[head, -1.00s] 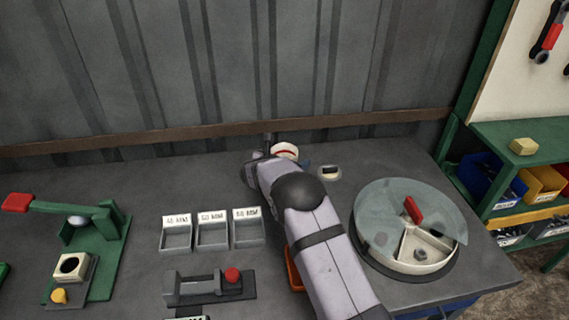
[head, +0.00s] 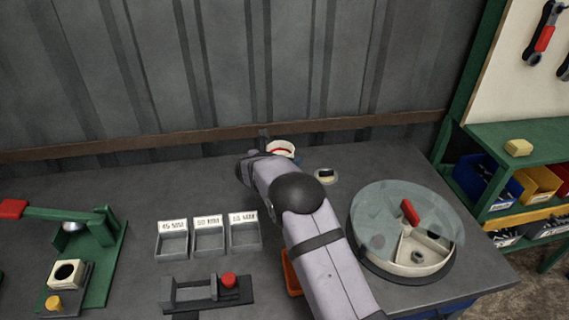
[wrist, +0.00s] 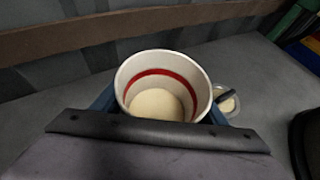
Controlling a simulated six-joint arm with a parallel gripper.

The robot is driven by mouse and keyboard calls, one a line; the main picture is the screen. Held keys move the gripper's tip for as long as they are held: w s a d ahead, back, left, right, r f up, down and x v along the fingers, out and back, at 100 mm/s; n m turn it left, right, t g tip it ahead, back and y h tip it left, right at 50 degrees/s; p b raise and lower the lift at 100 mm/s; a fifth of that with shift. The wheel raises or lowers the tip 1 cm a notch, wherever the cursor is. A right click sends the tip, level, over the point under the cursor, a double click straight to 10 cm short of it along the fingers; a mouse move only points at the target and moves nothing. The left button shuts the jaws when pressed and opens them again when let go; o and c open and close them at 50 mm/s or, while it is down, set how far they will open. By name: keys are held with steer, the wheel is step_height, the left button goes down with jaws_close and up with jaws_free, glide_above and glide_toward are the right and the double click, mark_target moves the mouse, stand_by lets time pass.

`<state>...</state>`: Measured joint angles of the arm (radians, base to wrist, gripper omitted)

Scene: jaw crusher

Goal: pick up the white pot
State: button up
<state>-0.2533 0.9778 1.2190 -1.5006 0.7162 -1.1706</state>
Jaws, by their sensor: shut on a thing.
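The white pot (wrist: 200,75) has a red band around its inside and a pale cream surface at the bottom. It fills the middle of the wrist view, upright. It also shows at the back of the bench in the head view (head: 283,147), partly hidden behind my arm. My gripper (wrist: 158,118) is shut on the pot, with blue finger parts showing at its left and right sides. The fingertips are mostly hidden by the wrist housing. I cannot tell whether the pot's base touches the bench.
A small round dish with a dark-topped item (head: 326,176) stands right of the pot. A round sectioned tray with a clear lid (head: 415,262) is at the right. Three labelled grey bins (head: 209,238) and a green lever press (head: 92,232) are at the left. The wall ledge (head: 150,143) is close behind.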

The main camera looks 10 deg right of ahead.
step_height(320, 180, up, 8)
steer(key=shift+f, duration=0.15)
